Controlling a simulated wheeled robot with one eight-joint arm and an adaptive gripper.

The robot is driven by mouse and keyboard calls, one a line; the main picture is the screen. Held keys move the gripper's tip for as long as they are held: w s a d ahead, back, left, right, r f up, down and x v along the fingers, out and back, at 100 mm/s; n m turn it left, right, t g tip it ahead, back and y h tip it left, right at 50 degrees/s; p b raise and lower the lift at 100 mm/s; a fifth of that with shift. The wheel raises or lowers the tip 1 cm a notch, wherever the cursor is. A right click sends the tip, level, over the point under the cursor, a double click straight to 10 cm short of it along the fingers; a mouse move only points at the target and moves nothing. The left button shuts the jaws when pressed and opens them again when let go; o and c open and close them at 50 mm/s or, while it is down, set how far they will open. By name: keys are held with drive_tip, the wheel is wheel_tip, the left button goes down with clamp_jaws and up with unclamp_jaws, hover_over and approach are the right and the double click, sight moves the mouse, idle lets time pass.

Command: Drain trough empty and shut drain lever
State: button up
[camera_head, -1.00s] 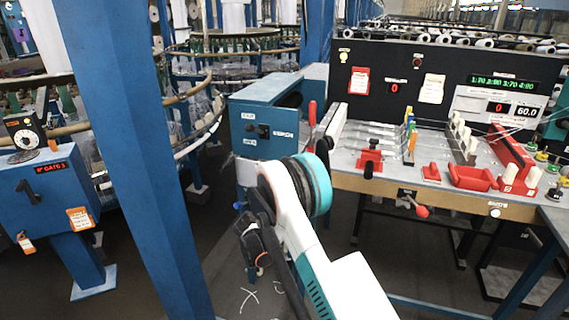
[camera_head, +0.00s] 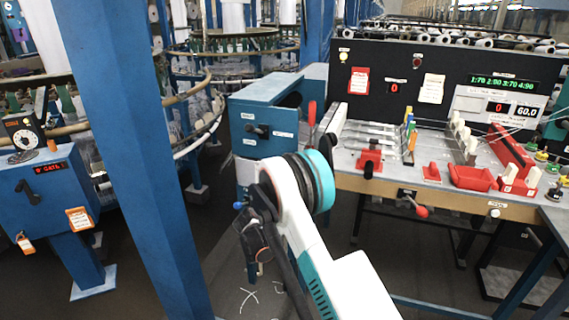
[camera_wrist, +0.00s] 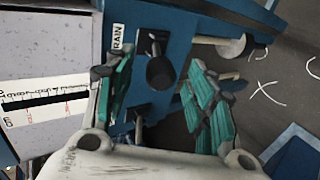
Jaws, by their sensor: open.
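My gripper (camera_wrist: 150,75) is open in the wrist view, its teal fingers on either side of a black knob-ended lever (camera_wrist: 160,72). The knob lies between the fingers; I cannot tell whether either finger touches it. A white label (camera_wrist: 118,38) reading "RAIN", its start cut off, is beside the lever on the blue panel. A white panel with a ruled scale (camera_wrist: 45,100) is at the left. In the head view, a blue box with an open dark top (camera_head: 262,112) stands behind my arm. My arm hides its lower part, and the gripper's fingers cannot be made out there. Any water level is not readable.
A workbench (camera_head: 330,178) with red fixtures and a black display board (camera_head: 390,75) stands to the right. A blue post (camera_head: 135,150) rises at the left, beside a blue control box (camera_head: 45,190). Floor with white marks (camera_wrist: 268,92) shows right of the gripper.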

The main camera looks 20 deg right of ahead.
drive_tip(key=s+a, duration=0.4)
drive_tip(key=s, duration=0.2)
drive_tip(key=shift+s+a, duration=0.25)
drive_tip(key=shift+a, duration=0.05)
drive_tip(key=s+d+r+m+g+y, duration=0.1)
drive_tip(key=s+r+m, duration=0.1)
drive_tip(key=s+r, duration=0.5)
drive_tip(key=s+d+r+m+y, duration=0.1)
drive_tip(key=s+d+r, duration=0.15)
drive_tip(key=r, duration=0.75)
drive_tip(key=s+r+m+g+y, duration=0.1)
drive_tip(key=s+r+m, duration=0.1)
drive_tip(key=s+r, duration=0.55)
drive_tip(key=s+r+m+y, duration=0.1)
drive_tip(key=s+r+m, duration=0.1)
drive_tip(key=s, duration=1.1)
drive_tip(key=s+r+m+y, duration=0.2)
drive_tip(key=s+r+m, duration=0.1)
drive_tip(key=s, duration=1)
drive_tip(key=shift+s+a+r+m+y, duration=0.2)
drive_tip(key=shift+a+m+y, duration=0.1)
drive_tip(key=shift+a+m, duration=0.1)
drive_tip(key=shift+c, duration=0.2)
